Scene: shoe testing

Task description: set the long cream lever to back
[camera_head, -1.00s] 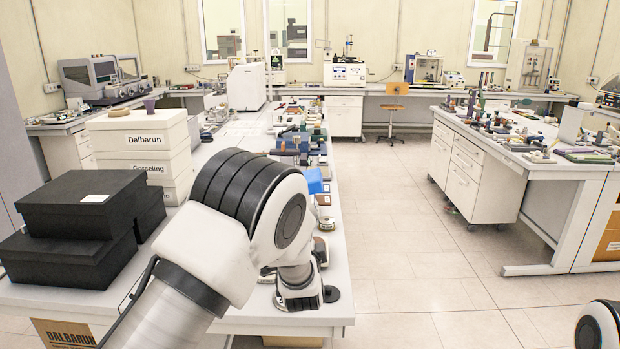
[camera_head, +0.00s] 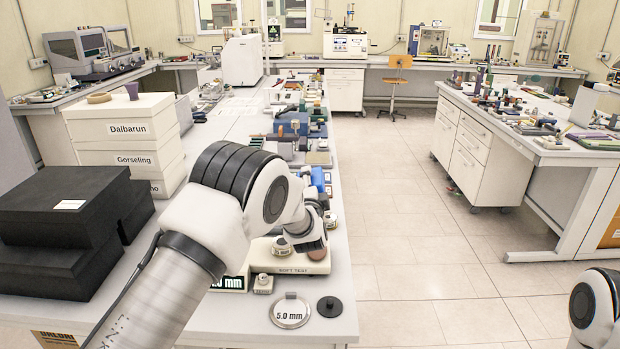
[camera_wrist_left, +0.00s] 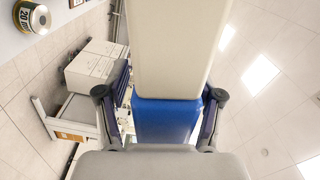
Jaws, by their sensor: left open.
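In the left wrist view a long cream bar (camera_wrist_left: 168,50), which looks like the lever, rises from a blue block (camera_wrist_left: 165,120). My left gripper (camera_wrist_left: 158,105) is open, with one finger on each side of the blue block and the bar's lower end. I cannot tell whether either finger touches it. In the head view my left arm's end (camera_head: 305,235) hangs over the near bench and hides its fingers; a small blue part (camera_head: 317,180) shows just beyond. The cream lever is not clear there. My right gripper is out of view.
A scale marked SOFT TEST (camera_head: 290,262), a 5.0 mm disc (camera_head: 290,312) and a black disc (camera_head: 330,307) are near the bench's front. Black boxes (camera_head: 60,235) and white labelled boxes (camera_head: 125,155) stand left. The floor (camera_head: 420,220) is clear at right.

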